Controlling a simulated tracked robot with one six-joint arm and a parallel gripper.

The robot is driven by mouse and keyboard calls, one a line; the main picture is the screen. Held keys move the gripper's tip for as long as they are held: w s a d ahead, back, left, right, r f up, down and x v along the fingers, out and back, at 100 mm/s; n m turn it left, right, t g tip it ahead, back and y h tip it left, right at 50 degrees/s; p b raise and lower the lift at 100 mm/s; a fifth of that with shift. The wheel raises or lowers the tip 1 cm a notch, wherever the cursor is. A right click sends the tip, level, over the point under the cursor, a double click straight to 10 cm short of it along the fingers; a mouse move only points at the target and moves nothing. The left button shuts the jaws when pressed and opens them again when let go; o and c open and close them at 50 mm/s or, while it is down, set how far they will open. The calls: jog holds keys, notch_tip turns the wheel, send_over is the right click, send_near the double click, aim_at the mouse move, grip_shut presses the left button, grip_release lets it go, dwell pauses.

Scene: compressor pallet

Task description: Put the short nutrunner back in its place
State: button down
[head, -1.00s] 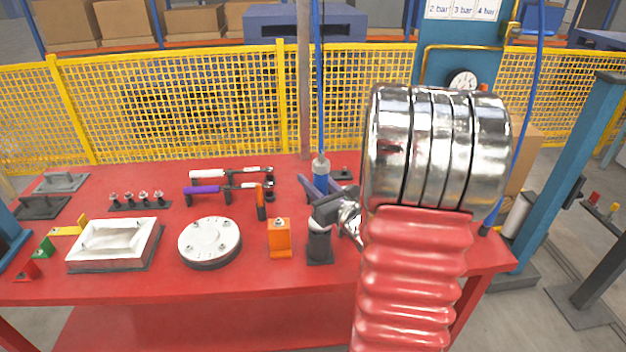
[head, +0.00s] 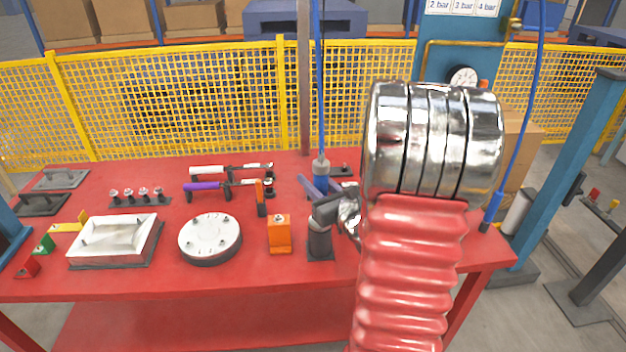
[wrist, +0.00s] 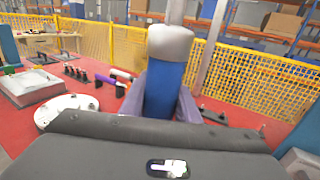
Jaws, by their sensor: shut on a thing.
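The short nutrunner (head: 321,172) looks like an upright blue cylinder with a grey top, hanging on a blue hose. My gripper (head: 316,187) is shut on it, with a bluish-purple finger on each side. In the wrist view the blue body of the nutrunner (wrist: 165,88) stands between the fingers of my gripper (wrist: 163,100). Its lower end is hidden behind the gripper body in both views. A dark upright cylindrical holder (head: 320,245) on a black base stands in front of the gripper, nearer the table's front edge. I cannot tell whether the nutrunner touches anything below.
An orange block (head: 279,235) stands left of the dark holder. A round flanged cover (head: 210,238) and a white tray-like part (head: 112,240) lie further left. Purple and white wrenches (head: 207,186) rest behind. A small black fixture (head: 341,171) sits behind right. A yellow fence (head: 200,105) closes the back.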

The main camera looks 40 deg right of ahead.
jog(key=shift+f, duration=0.25)
jog(key=c, duration=1.3)
grip_release()
jog(key=shift+f, duration=0.1)
jog(key=shift+s, duration=0.1)
